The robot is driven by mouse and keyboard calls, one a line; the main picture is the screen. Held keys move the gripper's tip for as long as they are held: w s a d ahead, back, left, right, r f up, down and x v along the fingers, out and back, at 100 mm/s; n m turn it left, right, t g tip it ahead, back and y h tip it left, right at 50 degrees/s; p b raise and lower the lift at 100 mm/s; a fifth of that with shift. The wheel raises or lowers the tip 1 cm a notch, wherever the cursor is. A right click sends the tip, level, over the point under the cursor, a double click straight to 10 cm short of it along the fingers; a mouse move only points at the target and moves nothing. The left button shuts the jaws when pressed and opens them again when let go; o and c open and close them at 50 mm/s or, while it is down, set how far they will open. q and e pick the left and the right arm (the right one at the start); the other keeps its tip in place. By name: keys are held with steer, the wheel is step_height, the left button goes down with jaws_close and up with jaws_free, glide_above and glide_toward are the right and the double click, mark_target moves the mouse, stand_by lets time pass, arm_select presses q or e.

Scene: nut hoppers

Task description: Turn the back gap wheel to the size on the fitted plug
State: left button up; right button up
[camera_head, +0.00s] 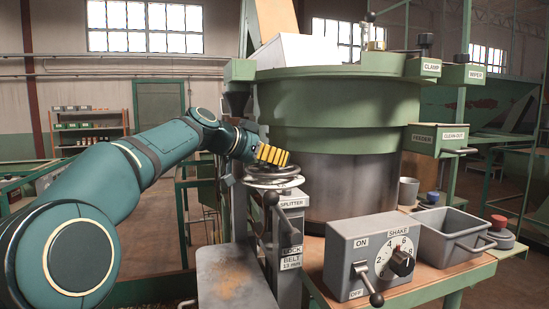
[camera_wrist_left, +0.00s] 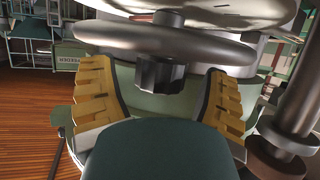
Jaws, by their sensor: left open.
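Grey handwheels (camera_head: 272,180) sit above the post labelled SPLITTER in the head view. I cannot tell there which one is the back gap wheel. In the left wrist view a large grey wheel rim (camera_wrist_left: 165,42) crosses the top, with another grey disc partly above it. A dark fluted hub (camera_wrist_left: 160,75) hangs under the rim. My left gripper (camera_head: 272,156) has yellow fingers and is at the wheels. In its wrist view the open fingers (camera_wrist_left: 162,95) stand either side of the hub, apart from it. No size marks on a wheel and no plug can be made out.
A black-knobbed lever stands at the LOCK and BELT 13 mm plate (camera_head: 291,252). The green drum (camera_head: 330,120) rises close behind the wheels. A SHAKE control box (camera_head: 372,255), grey bin (camera_head: 450,238) and red button (camera_head: 500,224) are at the right.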

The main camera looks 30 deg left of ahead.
arm_select(q)
steer(key=shift+w+d+f, duration=0.2)
steer(key=shift+w, duration=0.3)
steer(key=c, duration=1.2)
steer(key=shift+y, duration=0.3)
steer(key=shift+n+y, duration=0.4)
steer(key=shift+n, duration=0.1)
steer(key=shift+n+t+y+p, duration=0.3)
steer(key=shift+n+t+y, duration=0.2)
steer(key=shift+n+y, duration=0.55)
steer(key=shift+a+f, duration=0.1)
